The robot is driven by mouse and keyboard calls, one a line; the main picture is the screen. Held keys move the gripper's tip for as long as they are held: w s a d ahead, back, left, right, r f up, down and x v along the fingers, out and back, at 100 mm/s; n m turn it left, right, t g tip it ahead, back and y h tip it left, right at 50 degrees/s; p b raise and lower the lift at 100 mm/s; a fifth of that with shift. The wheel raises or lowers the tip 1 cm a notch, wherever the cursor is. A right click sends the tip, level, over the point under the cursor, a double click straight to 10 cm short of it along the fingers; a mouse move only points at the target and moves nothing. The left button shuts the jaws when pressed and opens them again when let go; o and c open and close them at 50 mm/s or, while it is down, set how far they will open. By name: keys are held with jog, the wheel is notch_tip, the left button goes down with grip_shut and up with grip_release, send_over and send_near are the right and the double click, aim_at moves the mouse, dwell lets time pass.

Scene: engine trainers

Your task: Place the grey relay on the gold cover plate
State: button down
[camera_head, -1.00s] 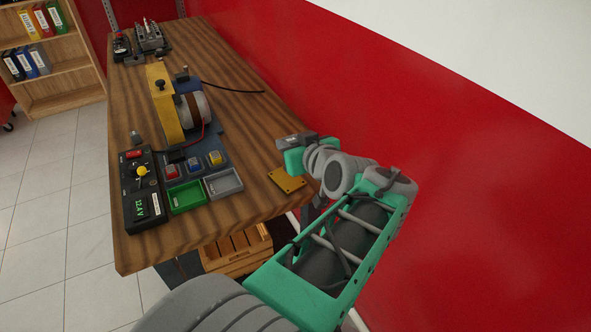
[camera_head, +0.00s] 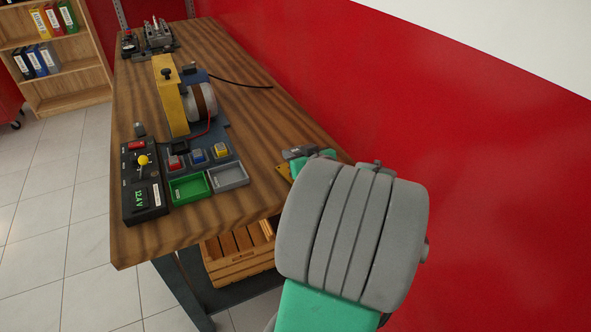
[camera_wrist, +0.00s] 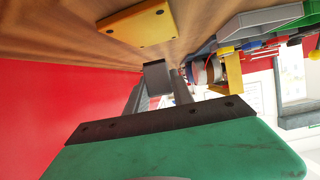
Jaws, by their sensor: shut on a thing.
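The grey relay (camera_wrist: 157,75) is a small dark grey block, held between the fingertips of my gripper (camera_wrist: 158,88) in the wrist view. My gripper is shut on it. The gold cover plate (camera_wrist: 137,27) lies flat on the wooden table, with dark holes near its corners. In the wrist view the relay shows just beside the plate's edge, with a gap in the picture; its height above the table is hard to tell. In the head view my arm hides the relay and most of the plate; only a sliver of the plate (camera_head: 283,172) shows.
A green tray (camera_head: 189,199) and a grey tray (camera_head: 246,181) stand left of the plate. A red wall (camera_head: 400,110) runs close along the table's right side.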

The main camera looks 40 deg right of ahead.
notch_tip(320, 180, down, 3)
jog(key=shift+w+d+f+b, duration=0.1)
jog(key=shift+f+b, duration=0.1)
jog(key=shift+b, duration=0.25)
jog(key=shift+f, duration=0.2)
jog(key=c, duration=1.1)
grip_release()
jog(key=shift+r, duration=0.15)
